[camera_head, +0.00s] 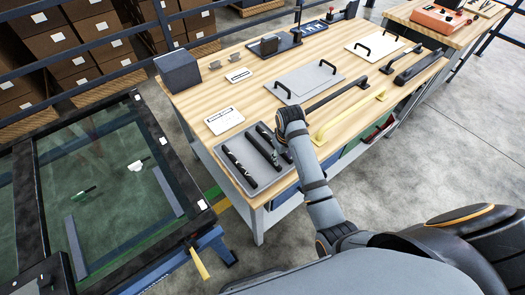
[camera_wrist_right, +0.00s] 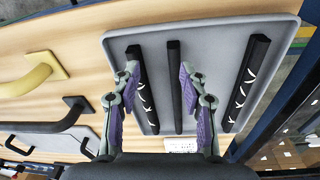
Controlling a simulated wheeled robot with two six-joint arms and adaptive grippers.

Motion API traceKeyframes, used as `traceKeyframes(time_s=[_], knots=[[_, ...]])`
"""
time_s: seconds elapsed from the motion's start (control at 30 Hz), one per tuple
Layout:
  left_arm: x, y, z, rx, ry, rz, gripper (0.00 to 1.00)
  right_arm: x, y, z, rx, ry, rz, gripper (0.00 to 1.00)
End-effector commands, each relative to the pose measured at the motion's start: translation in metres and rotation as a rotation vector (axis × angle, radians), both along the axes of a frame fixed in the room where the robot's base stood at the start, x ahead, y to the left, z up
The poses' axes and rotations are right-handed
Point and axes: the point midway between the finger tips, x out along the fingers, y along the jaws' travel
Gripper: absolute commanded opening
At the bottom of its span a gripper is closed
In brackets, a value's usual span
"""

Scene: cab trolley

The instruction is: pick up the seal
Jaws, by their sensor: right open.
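Three dark strips lie side by side in a shallow grey tray (camera_head: 231,150) on the wooden bench; which of them is the seal I cannot tell for sure. The middle strip (camera_wrist_right: 175,105) is plain black. The outer strips (camera_wrist_right: 245,85) (camera_wrist_right: 134,54) carry white marks. In the head view, the marked strip (camera_head: 238,165) on the left lies apart from the other two. My right gripper (camera_wrist_right: 158,72) is open and empty above the tray, pointing down, with the plain strip between its fingers in the picture; contact is not visible. It also shows in the head view (camera_head: 283,146). My left gripper is not in view.
A yellow handle (camera_head: 350,117) and a black handle (camera_head: 338,94) lie right of the tray. A grey panel (camera_head: 305,82) with handles and a white card (camera_head: 224,120) lie behind. A dark-framed glass panel (camera_head: 150,140) stands left of the bench.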

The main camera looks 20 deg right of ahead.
Motion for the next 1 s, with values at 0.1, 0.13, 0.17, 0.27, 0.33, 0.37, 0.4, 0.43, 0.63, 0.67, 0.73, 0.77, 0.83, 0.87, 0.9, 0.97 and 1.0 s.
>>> traceKeyframes(time_s=[0.1, 0.13, 0.17, 0.27, 0.33, 0.37, 0.4, 0.43, 0.63, 0.67, 0.73, 0.77, 0.83, 0.87, 0.9, 0.97, 1.0], knots=[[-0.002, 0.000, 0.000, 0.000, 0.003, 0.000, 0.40, 0.042, 0.018, 0.025, 0.015, 0.042, 0.058, 0.43], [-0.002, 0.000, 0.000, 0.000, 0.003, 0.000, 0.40, 0.051, 0.022, 0.032, 0.018, 0.054, 0.075, 0.43], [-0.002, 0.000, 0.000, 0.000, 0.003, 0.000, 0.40, 0.058, 0.027, 0.038, 0.020, 0.067, 0.090, 0.43], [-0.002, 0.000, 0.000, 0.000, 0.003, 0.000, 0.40, 0.075, 0.037, 0.056, 0.024, 0.095, 0.130, 0.43], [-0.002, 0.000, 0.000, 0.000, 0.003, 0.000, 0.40, 0.080, 0.040, 0.063, 0.024, 0.107, 0.146, 0.43], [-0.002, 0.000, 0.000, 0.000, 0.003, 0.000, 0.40, 0.082, 0.041, 0.065, 0.024, 0.111, 0.150, 0.43], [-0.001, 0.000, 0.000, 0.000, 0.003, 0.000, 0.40, 0.082, 0.042, 0.066, 0.024, 0.113, 0.154, 0.43], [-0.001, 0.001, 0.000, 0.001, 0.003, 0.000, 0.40, 0.082, 0.042, 0.066, 0.024, 0.114, 0.155, 0.43], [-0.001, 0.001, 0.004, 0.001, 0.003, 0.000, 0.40, 0.082, 0.042, 0.045, 0.023, 0.117, 0.154, 0.43], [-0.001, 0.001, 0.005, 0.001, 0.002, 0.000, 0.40, 0.082, 0.042, 0.039, 0.023, 0.116, 0.154, 0.43], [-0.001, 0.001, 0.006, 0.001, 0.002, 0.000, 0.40, 0.082, 0.042, 0.027, 0.024, 0.115, 0.153, 0.43], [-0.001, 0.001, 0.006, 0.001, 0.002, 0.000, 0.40, 0.082, 0.042, 0.023, 0.023, 0.116, 0.153, 0.43], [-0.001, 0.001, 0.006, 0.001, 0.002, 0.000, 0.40, 0.083, 0.042, 0.016, 0.024, 0.113, 0.153, 0.43], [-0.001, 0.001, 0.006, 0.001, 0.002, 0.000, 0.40, 0.083, 0.042, 0.015, 0.024, 0.113, 0.153, 0.43], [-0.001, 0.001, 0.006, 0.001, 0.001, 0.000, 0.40, 0.083, 0.042, 0.013, 0.023, 0.112, 0.152, 0.43], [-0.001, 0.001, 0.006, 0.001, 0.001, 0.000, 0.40, 0.083, 0.042, 0.013, 0.023, 0.111, 0.152, 0.43], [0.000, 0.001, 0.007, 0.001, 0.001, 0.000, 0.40, 0.084, 0.043, 0.011, 0.023, 0.112, 0.152, 0.43]])
